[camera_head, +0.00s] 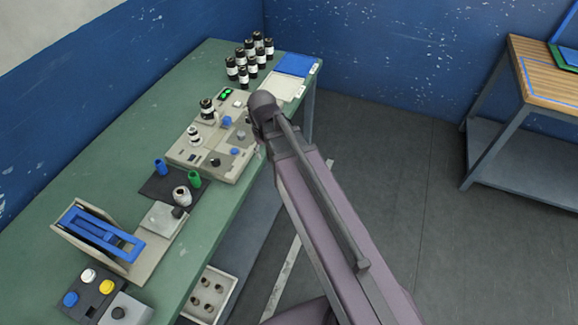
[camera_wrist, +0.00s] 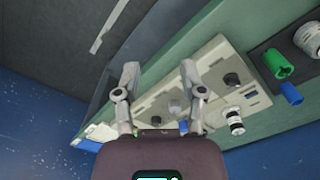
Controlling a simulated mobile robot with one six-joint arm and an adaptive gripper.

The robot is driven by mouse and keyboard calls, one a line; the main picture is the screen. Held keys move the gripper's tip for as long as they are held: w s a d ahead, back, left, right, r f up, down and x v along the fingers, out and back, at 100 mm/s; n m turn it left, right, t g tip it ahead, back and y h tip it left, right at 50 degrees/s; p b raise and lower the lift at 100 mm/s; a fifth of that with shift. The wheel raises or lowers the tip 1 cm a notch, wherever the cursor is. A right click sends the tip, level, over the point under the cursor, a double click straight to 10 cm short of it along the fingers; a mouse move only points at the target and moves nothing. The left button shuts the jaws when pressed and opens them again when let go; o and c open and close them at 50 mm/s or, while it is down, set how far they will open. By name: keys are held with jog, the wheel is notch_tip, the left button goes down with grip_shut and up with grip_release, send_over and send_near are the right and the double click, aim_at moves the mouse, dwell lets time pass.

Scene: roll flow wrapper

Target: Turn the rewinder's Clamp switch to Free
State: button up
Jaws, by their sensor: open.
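A beige control unit (camera_head: 222,160) with dark and blue knobs lies on the green bench in the head view. I cannot tell which knob is the rewinder's Clamp switch, as the labels are too small. In the wrist view the beige panels (camera_wrist: 210,60) show a dark knob (camera_wrist: 231,79) and another dark knob (camera_wrist: 175,108). My gripper (camera_wrist: 159,75) is open, its two fingers spread apart over the panels, with nothing between them. The gripper itself is hidden behind my arm in the head view.
The green bench (camera_head: 115,150) carries black-and-white rolls (camera_head: 244,78), a blue pad (camera_head: 295,64), a green cylinder (camera_head: 194,179), a blue cylinder (camera_head: 160,167) and a blue-framed stand (camera_head: 100,232). A wooden table (camera_head: 545,80) stands at right. Grey floor lies between.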

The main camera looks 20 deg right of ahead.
jog(key=s+d+f+m+b, duration=0.1)
jog(key=s+d, duration=0.4)
jog(key=s, duration=0.1)
jog(key=shift+s+d, duration=0.15)
jog(key=shift+d, duration=0.15)
